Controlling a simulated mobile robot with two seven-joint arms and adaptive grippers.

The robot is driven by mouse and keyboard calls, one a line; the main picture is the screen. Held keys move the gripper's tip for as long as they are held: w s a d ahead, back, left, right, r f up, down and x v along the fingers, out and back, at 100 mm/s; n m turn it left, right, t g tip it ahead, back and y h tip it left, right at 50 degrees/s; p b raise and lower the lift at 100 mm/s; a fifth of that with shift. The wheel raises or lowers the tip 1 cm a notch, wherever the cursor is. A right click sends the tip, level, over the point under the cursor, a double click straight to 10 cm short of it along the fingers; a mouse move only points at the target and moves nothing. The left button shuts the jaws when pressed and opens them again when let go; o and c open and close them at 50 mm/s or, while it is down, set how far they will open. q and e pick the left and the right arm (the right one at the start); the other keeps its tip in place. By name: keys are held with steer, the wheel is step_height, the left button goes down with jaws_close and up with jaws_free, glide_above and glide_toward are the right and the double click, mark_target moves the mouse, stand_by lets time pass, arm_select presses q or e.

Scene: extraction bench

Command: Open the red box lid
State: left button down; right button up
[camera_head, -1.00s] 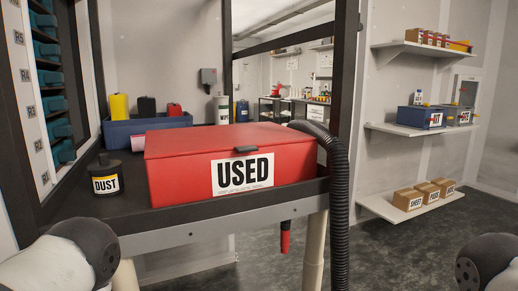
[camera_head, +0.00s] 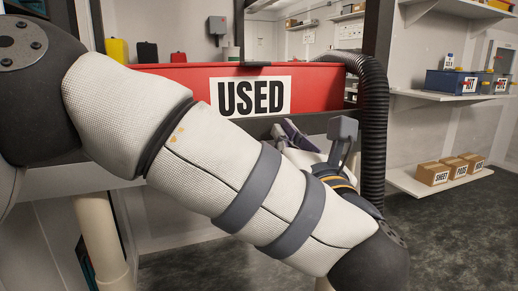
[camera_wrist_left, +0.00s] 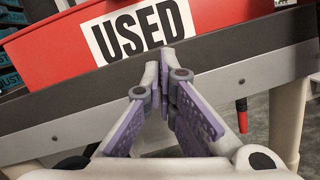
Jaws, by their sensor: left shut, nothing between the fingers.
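The red box (camera_head: 318,82) with a "USED" label stands on the bench, and its lid looks closed. A small dark latch (camera_head: 256,64) sits at its front top edge. My left gripper (camera_head: 285,132) is in front of the box, below the label, partly hidden behind my arm. In the left wrist view its purple-padded fingers (camera_wrist_left: 159,62) meet at the tips, shut and empty, near the bench's front edge. My right gripper is not in view.
A black ribbed hose (camera_head: 374,130) hangs at the box's right. The bench edge (camera_wrist_left: 75,105) runs under the box. Shelves with labelled boxes (camera_head: 450,172) are on the right wall. The floor at the right is clear.

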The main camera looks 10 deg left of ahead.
mark_target(250, 79)
arm_select(q)
step_height(250, 79, up, 5)
steer(key=s+n+y, duration=0.2)
steer(key=n+y, duration=0.1)
steer(key=n, duration=0.2)
steer(key=shift+g, duration=0.3)
steer(key=x, duration=0.3)
steer(key=p+x, duration=0.1)
steer(key=x, duration=0.5)
steer(key=shift+a+f, duration=0.1)
steer(key=shift+a, duration=0.2)
steer(key=shift+w+a, duration=0.2)
steer(key=shift+w, duration=0.3)
